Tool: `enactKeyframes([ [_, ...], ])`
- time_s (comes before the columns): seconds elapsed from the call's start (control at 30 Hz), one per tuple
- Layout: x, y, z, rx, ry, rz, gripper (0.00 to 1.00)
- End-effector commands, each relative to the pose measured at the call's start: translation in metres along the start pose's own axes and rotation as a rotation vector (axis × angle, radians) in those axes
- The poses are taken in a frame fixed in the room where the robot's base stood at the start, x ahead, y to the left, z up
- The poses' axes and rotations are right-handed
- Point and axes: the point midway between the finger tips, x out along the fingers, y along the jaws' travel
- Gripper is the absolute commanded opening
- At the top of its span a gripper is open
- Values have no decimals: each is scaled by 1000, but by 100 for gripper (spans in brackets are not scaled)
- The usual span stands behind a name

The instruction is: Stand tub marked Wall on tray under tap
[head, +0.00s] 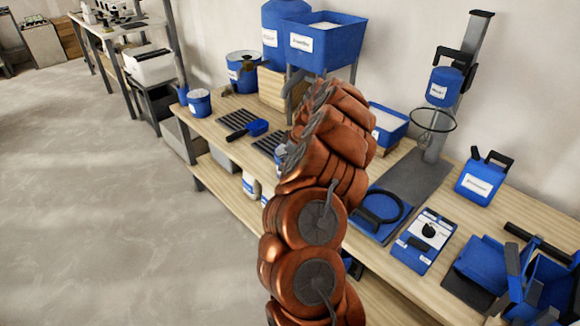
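A small blue tub (199,102) with a white label stands at the far left end of the wooden bench. The labels are too small to read, so I cannot tell which tub is marked Wall. A dark ribbed tray (236,119) lies on the bench, and a second ribbed tray (266,142) is partly behind my arm. A blue labelled tank (325,42) stands raised above the bench. I cannot make out its tap. My copper arm crosses the middle; my gripper does not show.
A blue scoop (254,129) lies beside the ribbed trays. A mixer stand (462,95), a blue jug (481,178) and a blue labelled bin (388,122) stand to the right. Blue boxes (480,262) crowd the bench's near right. Open floor (90,210) lies left.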

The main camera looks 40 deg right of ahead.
Motion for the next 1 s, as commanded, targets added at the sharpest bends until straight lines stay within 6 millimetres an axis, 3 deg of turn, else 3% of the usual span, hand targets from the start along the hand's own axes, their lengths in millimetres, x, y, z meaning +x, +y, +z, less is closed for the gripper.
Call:
enactKeyframes([
  [0.03, 0, 0, 0, 0, 0, 0, 31],
  [0.33, 0, 0, 0, 0, 0, 0, 0],
  [1.0, -1, 0, 0, 0, 0, 0, 0],
])
